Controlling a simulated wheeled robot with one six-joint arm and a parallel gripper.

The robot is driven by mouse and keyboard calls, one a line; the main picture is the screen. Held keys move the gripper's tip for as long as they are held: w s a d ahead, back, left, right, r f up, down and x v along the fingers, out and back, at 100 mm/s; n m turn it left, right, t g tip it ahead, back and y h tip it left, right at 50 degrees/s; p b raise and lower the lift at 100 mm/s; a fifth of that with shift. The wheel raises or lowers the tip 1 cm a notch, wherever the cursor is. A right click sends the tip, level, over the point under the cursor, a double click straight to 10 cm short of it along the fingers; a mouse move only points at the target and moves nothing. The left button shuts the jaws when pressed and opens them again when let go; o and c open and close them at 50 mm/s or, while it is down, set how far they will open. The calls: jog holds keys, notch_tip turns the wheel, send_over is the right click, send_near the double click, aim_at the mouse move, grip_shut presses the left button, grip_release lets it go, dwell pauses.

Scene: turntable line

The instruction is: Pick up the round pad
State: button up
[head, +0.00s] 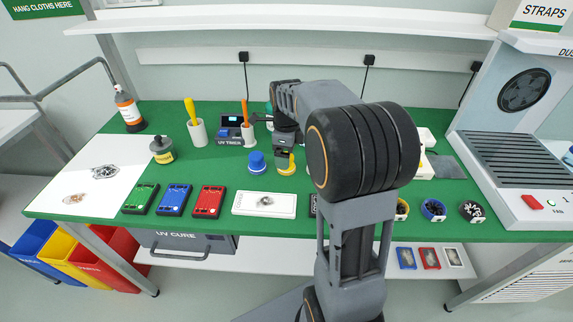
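My gripper (284,162) points down over the green bench top, left of the middle of the head view. A small round yellow thing (288,168) shows right under and around its fingertips, partly hidden by them; it may be the round pad. I cannot tell whether the fingers touch it or how far apart they are. A blue round piece with a knob-like top (256,162) stands just left of my gripper, apart from it. It also has a round shape, and I cannot tell which of the two is the pad.
White cups (197,133) with yellow and orange handles stand behind to the left. A dark UV timer (230,128) is close by. Green, blue and red boxes (173,200) and a white tray (240,204) line the front. My arm hides the bench's right middle.

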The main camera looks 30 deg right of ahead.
notch_tip(320, 180, down, 4)
jog(key=shift+f, duration=0.1)
jog(key=c, duration=1)
